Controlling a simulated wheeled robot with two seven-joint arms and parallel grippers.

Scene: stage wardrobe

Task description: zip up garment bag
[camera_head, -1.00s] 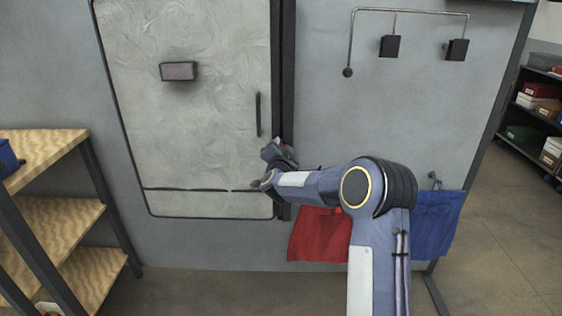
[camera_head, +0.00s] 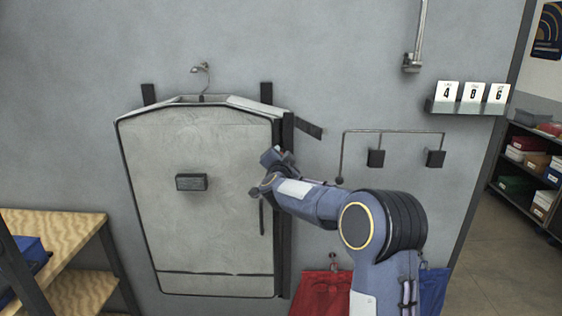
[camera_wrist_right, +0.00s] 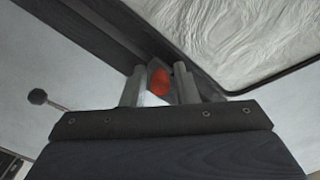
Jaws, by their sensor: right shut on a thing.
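The grey garment bag (camera_head: 205,235) hangs on the wall from a hook (camera_head: 201,68), and its pale side also shows in the right wrist view (camera_wrist_right: 255,35). A dark zip strip (camera_head: 286,235) runs down its right side. My right gripper (camera_head: 279,156) is at the upper part of this strip, above the bag's dark handle (camera_head: 262,216). In the right wrist view its fingers (camera_wrist_right: 158,88) are shut on a small red zip pull (camera_wrist_right: 158,81). The zip's teeth are too small to make out. My left gripper is not in view.
A bent rail with black blocks (camera_head: 376,158) is on the wall to the right. A number shelf (camera_head: 462,107) is above it. Red cloth (camera_head: 322,295) and blue cloth (camera_head: 434,290) hang below. A wooden shelf unit (camera_head: 60,232) stands at the left.

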